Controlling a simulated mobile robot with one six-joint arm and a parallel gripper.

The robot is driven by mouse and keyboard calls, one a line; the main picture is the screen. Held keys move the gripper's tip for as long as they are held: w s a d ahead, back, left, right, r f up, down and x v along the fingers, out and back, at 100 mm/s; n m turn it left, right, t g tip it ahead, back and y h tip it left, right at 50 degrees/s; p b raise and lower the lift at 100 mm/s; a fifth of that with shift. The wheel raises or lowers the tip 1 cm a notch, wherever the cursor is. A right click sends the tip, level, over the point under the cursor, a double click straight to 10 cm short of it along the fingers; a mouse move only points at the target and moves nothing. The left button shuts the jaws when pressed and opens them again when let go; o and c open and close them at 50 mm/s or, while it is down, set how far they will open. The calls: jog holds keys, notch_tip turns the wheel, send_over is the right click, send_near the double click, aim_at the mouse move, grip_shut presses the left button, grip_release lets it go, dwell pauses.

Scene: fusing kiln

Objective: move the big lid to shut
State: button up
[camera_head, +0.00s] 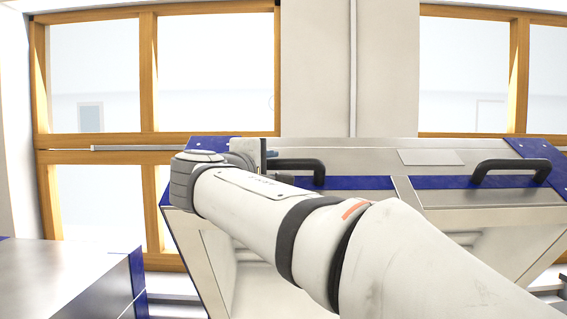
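The big lid (430,197) is a wide metal lid with blue edge bands, raised and tilted open, with its pale underside showing below the front edge. Two black bar handles sit on it, a left handle (300,165) and a right handle (512,170). My arm crosses in front of the lid from the lower right. My gripper (266,158) is at the left end of the left handle, mostly hidden behind my wrist. I cannot tell whether its fingers touch or close around the handle.
A metal-topped unit with blue edges (65,275) stands at the lower left. Wood-framed windows (148,70) and a pale wall (316,70) are behind the lid. My arm hides part of the lid's front and the space below it.

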aim_at(283, 164)
jog(key=p+x, duration=0.1)
jog(key=x, duration=0.5)
jog(key=shift+w+d+p, duration=0.2)
jog(key=shift+w+p, duration=0.1)
jog(key=shift+p, duration=0.1)
jog(key=shift+c, duration=0.4)
grip_shut()
